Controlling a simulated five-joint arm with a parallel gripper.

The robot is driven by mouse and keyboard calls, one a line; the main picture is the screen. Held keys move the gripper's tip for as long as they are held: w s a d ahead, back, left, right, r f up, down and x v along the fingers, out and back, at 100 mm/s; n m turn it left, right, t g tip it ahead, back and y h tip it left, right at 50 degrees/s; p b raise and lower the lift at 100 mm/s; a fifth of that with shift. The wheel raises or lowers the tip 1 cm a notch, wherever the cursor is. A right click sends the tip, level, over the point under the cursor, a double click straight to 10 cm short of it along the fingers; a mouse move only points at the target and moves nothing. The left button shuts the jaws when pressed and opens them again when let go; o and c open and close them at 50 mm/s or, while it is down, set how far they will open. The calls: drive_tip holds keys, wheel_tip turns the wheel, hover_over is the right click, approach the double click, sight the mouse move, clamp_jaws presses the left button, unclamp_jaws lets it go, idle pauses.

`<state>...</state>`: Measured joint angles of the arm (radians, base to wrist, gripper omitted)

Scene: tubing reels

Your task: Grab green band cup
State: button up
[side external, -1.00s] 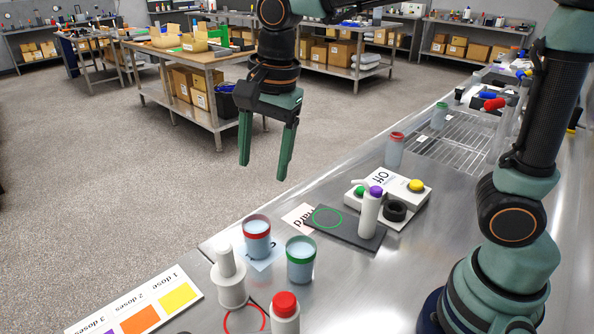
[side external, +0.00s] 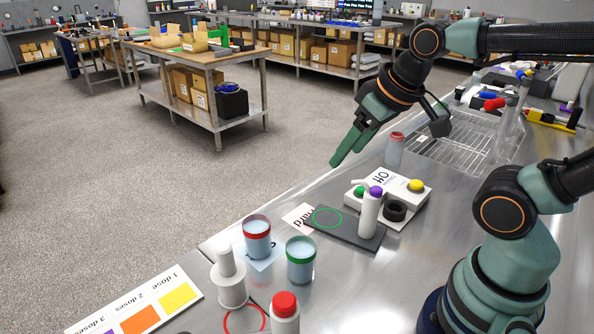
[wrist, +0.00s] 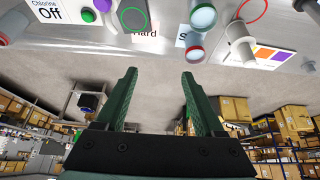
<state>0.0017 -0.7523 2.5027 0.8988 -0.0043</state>
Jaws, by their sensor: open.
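The green band cup (side external: 301,262) stands upright on the steel bench, near the front, holding pale blue liquid. It also shows in the wrist view (wrist: 203,17), at the top. My gripper (side external: 340,158) is open and empty, raised above and behind the cups, near the bench's far-left edge. In the wrist view its two fingers (wrist: 160,74) are spread with nothing between them.
A white bottle with a purple cap (side external: 370,212) stands on a dark plate (side external: 345,232). A white pump (side external: 229,278), red-capped bottle (side external: 285,312) and dose card (side external: 140,305) crowd the front.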

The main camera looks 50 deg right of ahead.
drive_tip(key=o, duration=0.5)
drive_tip(key=n+g, duration=0.6)
drive_tip(key=n, duration=1.8)
hover_over(301, 263)
drive_tip(key=w+d, duration=0.2)
wheel_tip(301, 263, down, 13)
drive_tip(key=f, duration=0.4)
drive_tip(key=shift+s+f, duration=0.25)
drive_tip(key=shift+f, duration=0.05)
drive_tip(key=shift+w+d+f, duration=0.1)
drive_tip(key=shift+w+f, duration=0.05)
drive_tip(key=shift+f, duration=1.5)
drive_tip(key=shift+w+d+f, duration=0.1)
drive_tip(key=shift+w+f, duration=0.05)
drive_tip(key=shift+f, duration=1.5)
